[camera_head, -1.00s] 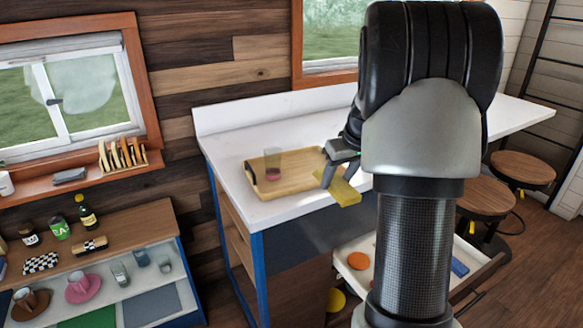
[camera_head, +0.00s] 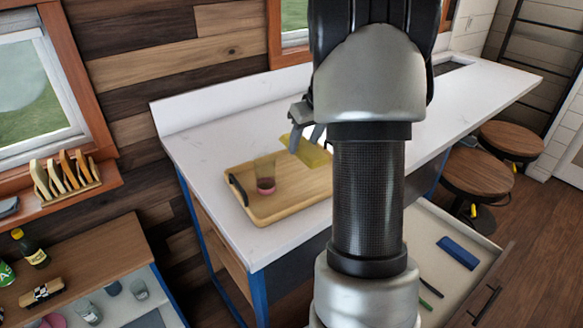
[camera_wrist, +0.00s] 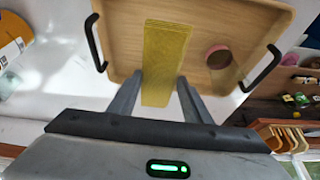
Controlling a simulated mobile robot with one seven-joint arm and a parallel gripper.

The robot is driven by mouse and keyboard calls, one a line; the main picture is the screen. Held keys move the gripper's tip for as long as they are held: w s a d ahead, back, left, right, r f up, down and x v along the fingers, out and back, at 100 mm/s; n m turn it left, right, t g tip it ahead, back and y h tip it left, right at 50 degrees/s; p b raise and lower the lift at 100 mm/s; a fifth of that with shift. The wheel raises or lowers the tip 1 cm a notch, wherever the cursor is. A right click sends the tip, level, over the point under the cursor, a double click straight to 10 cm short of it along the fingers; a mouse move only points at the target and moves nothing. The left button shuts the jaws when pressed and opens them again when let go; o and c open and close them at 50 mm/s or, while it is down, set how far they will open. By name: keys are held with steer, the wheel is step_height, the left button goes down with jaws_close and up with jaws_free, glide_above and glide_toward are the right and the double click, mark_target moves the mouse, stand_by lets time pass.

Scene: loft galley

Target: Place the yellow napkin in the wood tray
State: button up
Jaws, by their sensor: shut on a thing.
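The yellow napkin (camera_head: 308,151) is held in my gripper (camera_head: 304,142) above the far right part of the wood tray. In the wrist view the napkin (camera_wrist: 162,60) is a long flat strip between the fingers of my gripper (camera_wrist: 160,92), lying across the view of the tray. The wood tray (camera_head: 280,212) sits on the white counter and has dark handles; it also shows in the wrist view (camera_wrist: 119,38). I cannot tell whether the napkin touches the tray floor. My arm hides the tray's right end in the head view.
A clear glass with a pink base (camera_head: 265,175) stands in the tray. An open drawer (camera_head: 475,282) below the counter holds a blue item (camera_head: 458,252). A toast rack (camera_head: 65,177) is on the window sill. Stools (camera_head: 475,182) stand at right.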

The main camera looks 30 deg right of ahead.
mark_target(310, 151)
step_height(310, 151, down, 8)
steer(key=shift+s+f, duration=0.1)
steer(key=shift+s, duration=0.05)
stand_by(0.3)
steer(key=o, duration=1)
steer(key=shift+o, duration=0.2)
steer(key=shift+r, duration=0.3)
steer(key=v, duration=1.1)
steer(key=shift+s+r, duration=0.15)
steer(key=shift+r, duration=0.1)
